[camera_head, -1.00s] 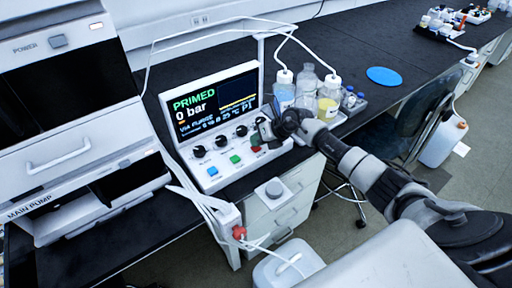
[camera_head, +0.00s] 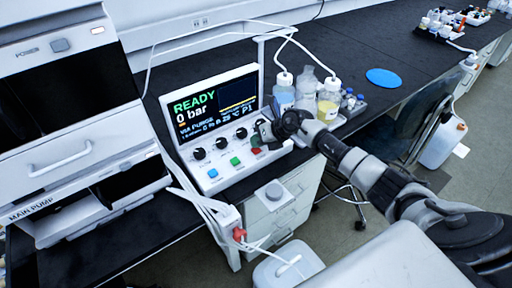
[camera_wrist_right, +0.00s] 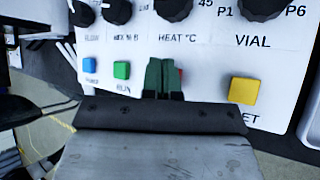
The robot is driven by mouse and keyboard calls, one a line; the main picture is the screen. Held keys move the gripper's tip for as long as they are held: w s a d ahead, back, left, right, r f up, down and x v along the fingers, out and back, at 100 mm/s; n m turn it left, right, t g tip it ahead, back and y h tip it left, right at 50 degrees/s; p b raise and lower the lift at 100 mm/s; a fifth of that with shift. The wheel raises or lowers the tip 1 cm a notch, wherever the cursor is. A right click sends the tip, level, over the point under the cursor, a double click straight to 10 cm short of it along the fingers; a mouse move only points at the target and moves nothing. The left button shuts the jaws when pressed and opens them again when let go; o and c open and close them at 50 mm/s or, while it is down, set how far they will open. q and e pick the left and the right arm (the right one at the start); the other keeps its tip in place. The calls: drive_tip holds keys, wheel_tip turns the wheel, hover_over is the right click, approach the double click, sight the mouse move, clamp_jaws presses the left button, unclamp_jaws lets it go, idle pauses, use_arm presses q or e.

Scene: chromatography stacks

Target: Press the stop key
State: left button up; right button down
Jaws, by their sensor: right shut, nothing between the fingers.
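The control box (camera_head: 213,178) has a sloped white front with a row of keys below black knobs. The stop key is the red one (camera_head: 256,150), right of the green key (camera_head: 235,161). In the right wrist view only a sliver of the red key (camera_wrist_right: 181,74) shows beside my fingers; its label is hidden. My right gripper (camera_head: 264,137) is shut and empty. Its green fingertips (camera_wrist_right: 160,74) are over or against the red key; I cannot tell whether they touch it. The screen (camera_head: 215,108) reads READY, 0 bar. My left gripper is not in view.
A blue key (camera_wrist_right: 91,65) and a yellow key (camera_wrist_right: 243,90) flank the spot. Bottles (camera_head: 328,100) stand right of the box, close to my right gripper. The main pump stack (camera_head: 70,100) stands at left. A blue disc (camera_head: 384,78) lies on the black bench.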

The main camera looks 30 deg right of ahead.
drive_tip(key=shift+r, duration=0.4)
wheel_tip(320, 180, up, 5)
drive_tip(key=p, duration=0.4)
drive_tip(key=shift+r+p, duration=0.1)
drive_tip(key=shift+p, duration=0.25)
idle(0.4)
